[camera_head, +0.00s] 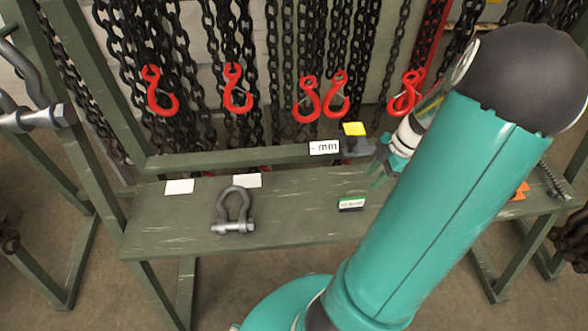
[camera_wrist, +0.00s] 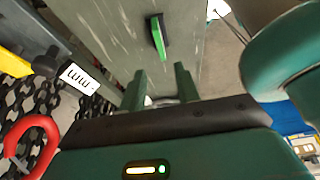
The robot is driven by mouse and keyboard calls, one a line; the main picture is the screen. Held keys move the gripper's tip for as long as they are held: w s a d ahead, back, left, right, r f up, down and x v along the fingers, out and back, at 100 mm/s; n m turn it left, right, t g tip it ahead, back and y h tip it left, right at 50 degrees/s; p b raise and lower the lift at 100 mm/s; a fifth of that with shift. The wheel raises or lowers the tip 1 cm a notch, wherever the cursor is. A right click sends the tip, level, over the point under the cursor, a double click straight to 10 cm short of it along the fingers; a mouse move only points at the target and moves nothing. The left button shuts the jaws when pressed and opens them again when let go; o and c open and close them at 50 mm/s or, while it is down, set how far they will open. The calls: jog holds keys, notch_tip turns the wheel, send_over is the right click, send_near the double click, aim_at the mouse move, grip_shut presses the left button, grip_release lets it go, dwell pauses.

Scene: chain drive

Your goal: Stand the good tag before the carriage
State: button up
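A small dark block with a green and white top (camera_head: 351,202), apparently the good tag, stands on the bench. Its lettering is too small to read. In the wrist view this green tag (camera_wrist: 158,38) lies ahead of the fingertips, apart from them. The carriage seems to be the dark block with a yellow top (camera_head: 354,130) on the rear rail. Beside it is a white label reading "- mm" (camera_head: 324,147). My gripper (camera_head: 378,172) hangs above the bench, behind and right of the tag. The wrist view shows its two fingers (camera_wrist: 160,73) apart with nothing held.
A grey shackle (camera_head: 233,211) sits left on the bench (camera_head: 290,225), near two blank white cards (camera_head: 179,187). Red hooks (camera_head: 308,100) hang on chains behind. An orange thing (camera_head: 521,190) lies at the right end. Bench between shackle and tag is clear.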

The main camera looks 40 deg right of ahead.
jog(key=w+a+r+m+h, duration=0.2)
jog(key=w+a+r+m, duration=0.15)
jog(key=a+r, duration=0.4)
jog(key=w+a+r+m+h, duration=0.2)
jog(key=w+a+r, duration=0.3)
jog(key=a, duration=0.5)
jog(key=s+a+r+m+t, duration=0.1)
jog(key=s+a+r+m, duration=0.1)
jog(key=a, duration=0.6)
jog(key=s+a+r+m+t, duration=0.2)
jog(key=a+r+m, duration=0.2)
jog(key=a+r, duration=0.3)
jog(key=shift+a, duration=0.95)
